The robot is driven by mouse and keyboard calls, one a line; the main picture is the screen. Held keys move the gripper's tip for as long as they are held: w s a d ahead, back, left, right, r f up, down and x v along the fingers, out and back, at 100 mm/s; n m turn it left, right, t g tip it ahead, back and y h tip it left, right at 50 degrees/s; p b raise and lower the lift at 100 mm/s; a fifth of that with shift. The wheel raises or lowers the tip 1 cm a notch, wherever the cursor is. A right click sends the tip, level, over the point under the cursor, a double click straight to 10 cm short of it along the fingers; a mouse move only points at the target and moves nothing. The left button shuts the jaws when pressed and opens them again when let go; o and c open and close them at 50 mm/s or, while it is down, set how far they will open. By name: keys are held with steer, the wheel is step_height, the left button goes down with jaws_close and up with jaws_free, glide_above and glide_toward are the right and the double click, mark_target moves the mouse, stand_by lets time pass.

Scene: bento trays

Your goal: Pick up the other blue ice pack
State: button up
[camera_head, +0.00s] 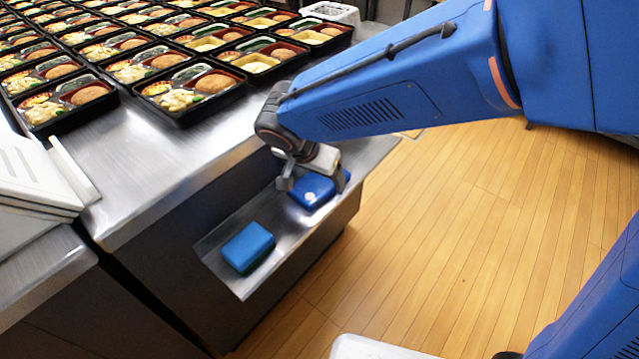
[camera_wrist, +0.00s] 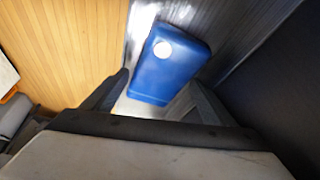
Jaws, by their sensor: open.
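Two blue ice packs lie on a low metal shelf (camera_head: 222,262) at the side of the steel counter. The lighter blue pack (camera_head: 248,246) lies at the shelf's near left end, away from my gripper. The darker blue pack (camera_head: 314,190) lies at the far right end, partly hidden by my gripper (camera_head: 315,182). In the wrist view this darker pack, with a round white spot, shows just beyond and between my fingers (camera_wrist: 162,90). My gripper is open with nothing held. Whether a finger touches the pack cannot be told.
Rows of filled bento trays (camera_head: 190,92) cover the steel counter (camera_head: 150,170) above the shelf. White lids or boxes (camera_head: 35,175) stand at the left. A white basket (camera_head: 330,12) is at the back.

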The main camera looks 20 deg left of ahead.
steer(key=c, duration=1)
